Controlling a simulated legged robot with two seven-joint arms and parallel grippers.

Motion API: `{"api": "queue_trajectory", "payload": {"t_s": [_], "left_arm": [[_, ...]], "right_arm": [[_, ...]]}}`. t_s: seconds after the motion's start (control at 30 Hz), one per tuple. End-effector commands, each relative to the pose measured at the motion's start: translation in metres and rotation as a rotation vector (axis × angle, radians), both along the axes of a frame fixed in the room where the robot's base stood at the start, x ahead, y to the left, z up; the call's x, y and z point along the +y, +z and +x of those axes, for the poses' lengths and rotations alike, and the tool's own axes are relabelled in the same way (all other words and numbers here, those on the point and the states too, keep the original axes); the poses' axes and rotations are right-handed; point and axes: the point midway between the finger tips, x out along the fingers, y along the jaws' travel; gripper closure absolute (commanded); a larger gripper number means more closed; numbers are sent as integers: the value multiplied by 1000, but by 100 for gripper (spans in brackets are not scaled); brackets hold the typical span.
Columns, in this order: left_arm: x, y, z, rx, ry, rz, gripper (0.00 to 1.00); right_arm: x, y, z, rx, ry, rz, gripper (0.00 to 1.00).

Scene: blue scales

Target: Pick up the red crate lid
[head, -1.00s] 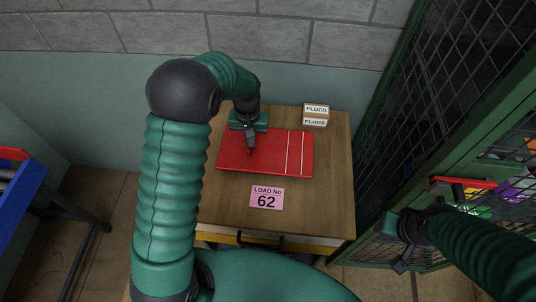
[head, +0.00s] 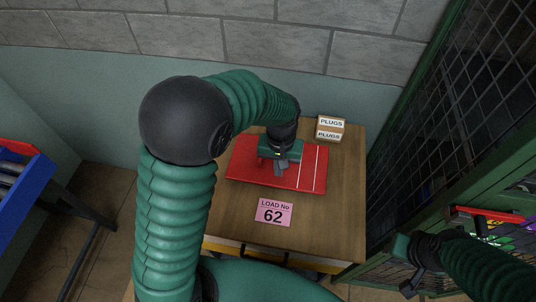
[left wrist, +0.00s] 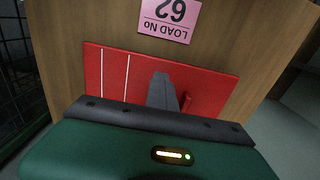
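The red crate lid (head: 307,178) lies flat on a wooden-topped cabinet, with two white stripes near its right end. It also shows in the left wrist view (left wrist: 210,85), where a small red upright handle (left wrist: 186,103) stands on it. My left gripper (head: 281,168) is over the lid and hides the handle in the head view. In the left wrist view its dark fingers (left wrist: 162,90) look together as one wedge, beside the handle and not around it. My right gripper (head: 411,286) is at the lower right, away from the lid; its finger gap is not clear.
A small PLUGS box (head: 330,129) stands behind the lid at the cabinet's back right. A pink LOAD No 62 label (head: 274,213) lies in front of the lid. A green mesh cage (head: 440,130) rises to the right. A wall is behind.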

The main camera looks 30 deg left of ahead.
Motion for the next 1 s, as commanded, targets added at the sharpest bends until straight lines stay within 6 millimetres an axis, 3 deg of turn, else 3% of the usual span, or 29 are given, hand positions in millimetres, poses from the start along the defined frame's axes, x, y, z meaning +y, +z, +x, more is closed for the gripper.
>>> {"api": "queue_trajectory", "payload": {"t_s": [0.1,0.23,0.63,1.0], "left_arm": [[-29,2,-17,0,-6,0,100],[-49,5,-30,0,-2,1,100],[-59,8,-37,0,2,2,100],[-59,8,-37,0,2,1,54]], "right_arm": [[0,-5,0,0,0,0,62],[0,-6,0,0,0,0,62],[0,-6,0,0,0,0,62],[0,-6,0,0,0,0,62]]}}
